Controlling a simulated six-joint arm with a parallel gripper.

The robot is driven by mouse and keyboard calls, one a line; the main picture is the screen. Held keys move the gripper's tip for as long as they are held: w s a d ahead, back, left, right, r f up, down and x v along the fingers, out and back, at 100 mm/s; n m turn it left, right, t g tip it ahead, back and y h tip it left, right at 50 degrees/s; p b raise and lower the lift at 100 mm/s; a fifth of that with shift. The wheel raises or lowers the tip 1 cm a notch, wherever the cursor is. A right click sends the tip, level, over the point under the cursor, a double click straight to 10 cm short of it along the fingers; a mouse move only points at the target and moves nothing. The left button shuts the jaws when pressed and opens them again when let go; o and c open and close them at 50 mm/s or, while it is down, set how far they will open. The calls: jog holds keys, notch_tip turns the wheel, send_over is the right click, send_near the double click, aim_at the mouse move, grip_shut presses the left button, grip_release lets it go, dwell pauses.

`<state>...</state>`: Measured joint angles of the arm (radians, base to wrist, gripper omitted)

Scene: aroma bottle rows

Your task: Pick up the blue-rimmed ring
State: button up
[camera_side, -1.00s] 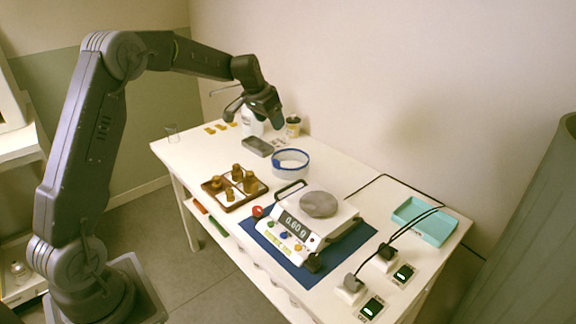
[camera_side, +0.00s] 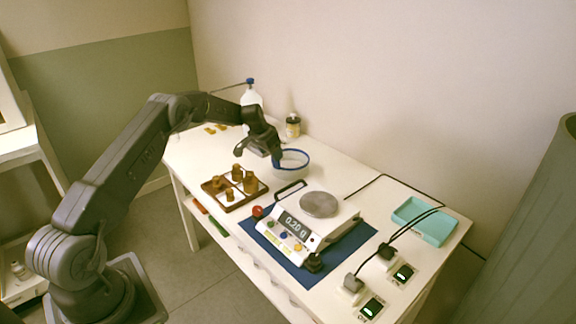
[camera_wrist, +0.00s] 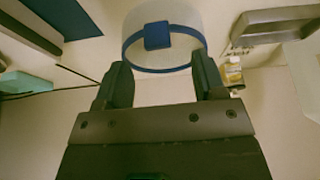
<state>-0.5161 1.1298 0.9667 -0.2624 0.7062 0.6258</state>
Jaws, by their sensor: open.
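The blue-rimmed ring (camera_side: 294,170) is a pale round band with a blue upper edge. It stands on the white table behind the scale. My gripper (camera_side: 270,155) is low at the ring's left side in the side view and covers part of it. In the wrist view the ring (camera_wrist: 135,27) shows its blue rim and a square blue tab just beyond my open fingers (camera_wrist: 162,80). The rim's near arc lies roughly across the gap between the fingertips. I cannot tell whether a finger touches it.
A wooden tray (camera_side: 243,200) with several brown pegs stands in front of the ring. The scale (camera_side: 335,222) sits on a blue mat (camera_side: 270,242) to the right. A small yellow-labelled bottle (camera_side: 293,127) and a taller blue-capped bottle (camera_side: 251,95) stand behind. A teal tray (camera_side: 432,229) is far right.

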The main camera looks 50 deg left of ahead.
jog(key=shift+x, duration=2.65)
jog(key=shift+d, duration=0.2)
jog(key=shift+c, duration=0.2)
jog(key=c, duration=1)
jog(key=shift+r, duration=0.1)
